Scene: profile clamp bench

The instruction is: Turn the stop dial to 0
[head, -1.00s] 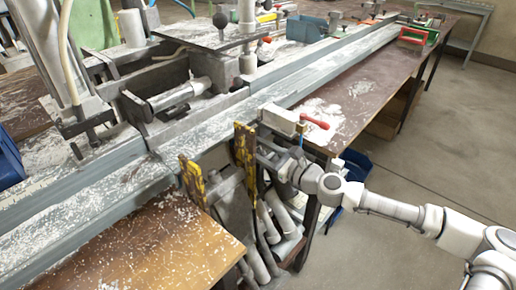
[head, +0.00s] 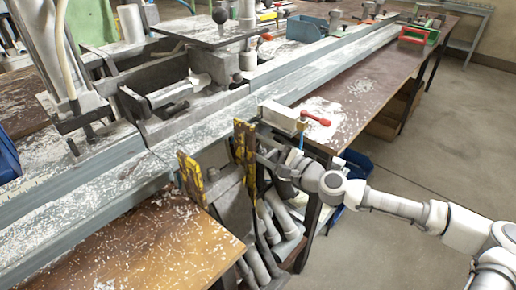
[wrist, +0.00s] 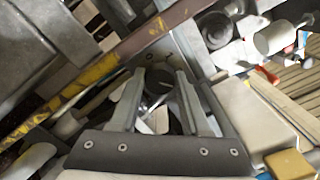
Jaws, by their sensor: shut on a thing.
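My gripper (wrist: 158,92) is in the middle of the wrist view, its two grey fingers closed in on a small dark round part (wrist: 157,80) between their tips. In the head view my gripper (head: 267,160) reaches in from the right, beside the yellow-and-black upright (head: 245,150) at the bench's front, below the white block. The dial is hidden there behind the fingers and the upright.
A white block with a red lever (head: 318,118) sits just above my gripper on the bench edge. A second yellow upright (head: 191,178) stands to the left. Grey cylinders (head: 283,222) are below. The floor (head: 440,150) to the right is clear.

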